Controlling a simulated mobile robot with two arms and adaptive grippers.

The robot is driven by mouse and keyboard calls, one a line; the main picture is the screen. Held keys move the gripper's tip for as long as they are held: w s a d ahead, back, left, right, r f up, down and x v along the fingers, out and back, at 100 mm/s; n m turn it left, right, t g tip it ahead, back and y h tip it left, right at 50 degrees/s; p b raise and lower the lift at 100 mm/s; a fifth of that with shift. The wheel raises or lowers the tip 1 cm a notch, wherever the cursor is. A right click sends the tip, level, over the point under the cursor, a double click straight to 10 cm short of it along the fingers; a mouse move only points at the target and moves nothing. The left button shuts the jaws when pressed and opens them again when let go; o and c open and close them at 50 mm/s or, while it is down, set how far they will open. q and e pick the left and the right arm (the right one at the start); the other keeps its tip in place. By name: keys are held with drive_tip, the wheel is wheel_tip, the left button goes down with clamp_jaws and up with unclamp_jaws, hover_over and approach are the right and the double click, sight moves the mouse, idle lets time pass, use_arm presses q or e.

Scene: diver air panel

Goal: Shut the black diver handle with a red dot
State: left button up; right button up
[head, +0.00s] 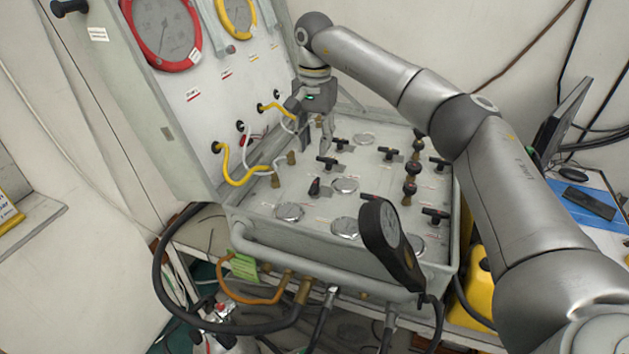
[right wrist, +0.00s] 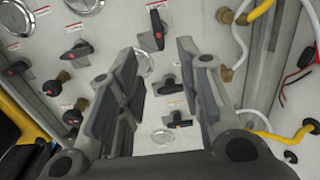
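Several black handles sit on the light grey panel (head: 278,205). They include one nearest my right gripper (head: 326,162), one behind it (head: 340,143), one toward the front left (head: 315,187) and one to the right (head: 386,153). In the right wrist view a black handle with a red dot (right wrist: 80,50) lies left of the fingers, and another red-dotted one (right wrist: 16,68) lies farther left. A handle (right wrist: 166,86) shows between the fingers. I cannot tell which handle is meant. My right gripper (head: 325,138) points down above the panel; its fingers (right wrist: 160,75) are apart and empty. My left gripper is out of view.
An upright gauge panel (head: 190,120) with yellow and white hoses stands behind left. Round black knobs on brass stems (head: 411,170) stand at the panel's right. Hoses (head: 180,290) hang below.

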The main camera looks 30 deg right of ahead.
sight(315, 183)
drive_tip(key=f+p, duration=0.1)
drive_tip(key=f, duration=0.4)
drive_tip(key=f+p, duration=0.2)
drive_tip(key=f, duration=0.2)
drive_tip(key=shift+s+f, duration=0.2)
drive_tip(key=shift+f, duration=0.15)
drive_tip(key=shift+s+a+f, duration=0.1)
drive_tip(key=shift+a+f, duration=0.05)
drive_tip(key=shift+f, duration=0.1)
drive_tip(key=shift+c, duration=0.4)
clamp_jaws()
